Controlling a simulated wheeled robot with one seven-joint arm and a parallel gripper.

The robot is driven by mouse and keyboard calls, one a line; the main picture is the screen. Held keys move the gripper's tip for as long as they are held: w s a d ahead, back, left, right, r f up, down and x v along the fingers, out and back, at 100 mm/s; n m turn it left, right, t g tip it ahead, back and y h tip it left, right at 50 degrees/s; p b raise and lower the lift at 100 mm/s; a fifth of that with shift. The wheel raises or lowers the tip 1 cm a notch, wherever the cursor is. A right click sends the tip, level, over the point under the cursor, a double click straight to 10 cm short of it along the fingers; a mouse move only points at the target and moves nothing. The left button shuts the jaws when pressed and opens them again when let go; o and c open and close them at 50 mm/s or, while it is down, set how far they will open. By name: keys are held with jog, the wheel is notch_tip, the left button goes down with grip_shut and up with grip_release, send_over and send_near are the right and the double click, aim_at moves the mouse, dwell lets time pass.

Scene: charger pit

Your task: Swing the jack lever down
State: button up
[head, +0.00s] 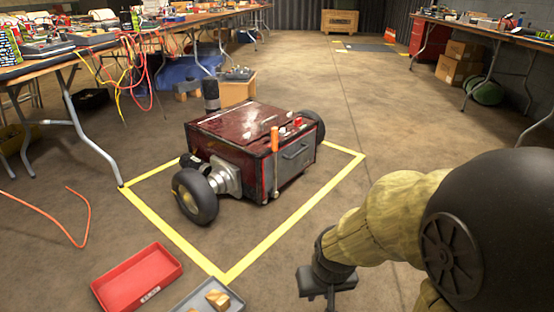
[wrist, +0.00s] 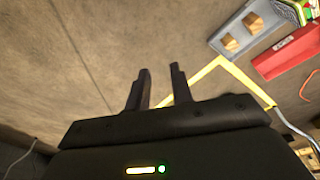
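The jack lever (head: 274,140) has an orange grip and stands upright at the front corner of a dark red wheeled machine (head: 235,142). Its grip rises a little above the machine's top edge, and a thin metal rod runs down below it. My gripper (head: 327,293) hangs at the lower right in the head view, well apart from the lever. In the wrist view my gripper (wrist: 161,70) has two dark fingers with a gap between them and nothing in it. The lever does not show in the wrist view.
A yellow floor outline (head: 260,255) surrounds the machine. A red tray (head: 137,279) and a grey tray (head: 190,300) with wooden blocks lie on the floor at the front. Cluttered workbenches (head: 60,62) stand left and right. An orange cable (head: 60,225) lies at left. The floor right of the machine is clear.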

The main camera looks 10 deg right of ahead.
jog(key=shift+r+p, duration=0.35)
jog(key=shift+r, duration=0.05)
jog(key=c, duration=0.4)
jog(key=w+p+v, duration=0.2)
jog(key=p+v, duration=0.8)
jog(key=w+r+p+v, duration=0.1)
jog(key=w+p+v, duration=0.1)
jog(key=p+v, duration=0.8)
jog(key=w+p+v, duration=0.3)
jog(key=p+v, duration=0.7)
jog(key=p, duration=0.1)
jog(key=shift+s+r+p, duration=0.15)
jog(key=shift+r+p, duration=0.15)
jog(key=shift+r, duration=0.4)
grip_shut()
jog(key=shift+f, duration=0.1)
jog(key=shift+f, duration=0.1)
